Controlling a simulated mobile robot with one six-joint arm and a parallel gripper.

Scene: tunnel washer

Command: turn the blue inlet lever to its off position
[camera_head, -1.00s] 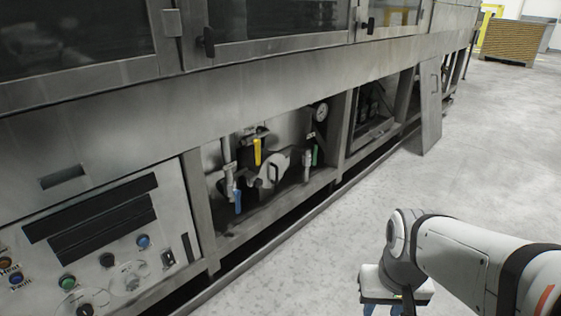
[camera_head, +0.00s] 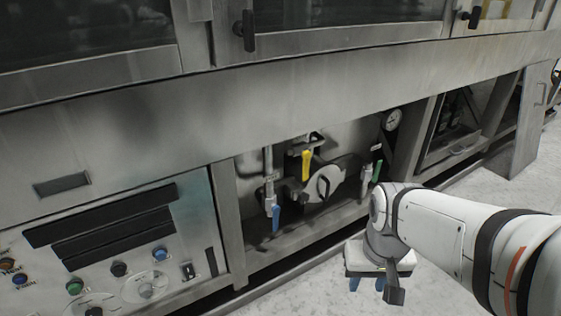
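The blue inlet lever (camera_head: 275,218) hangs pointing down from a grey valve on a vertical pipe, inside the open bay of the washer's lower front. My gripper (camera_head: 368,284) is at the bottom of the picture, to the right of the lever and lower, apart from it. Only bits of blue fingertips show below its white body. The gap between the fingers is too small and hidden to judge.
A yellow lever (camera_head: 306,165) and a green lever (camera_head: 377,171) sit in the same bay, with a pressure gauge (camera_head: 393,119) at upper right. A control panel (camera_head: 115,245) with knobs is at left. The bay's frame posts and bottom rail border the opening. Floor is free at right.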

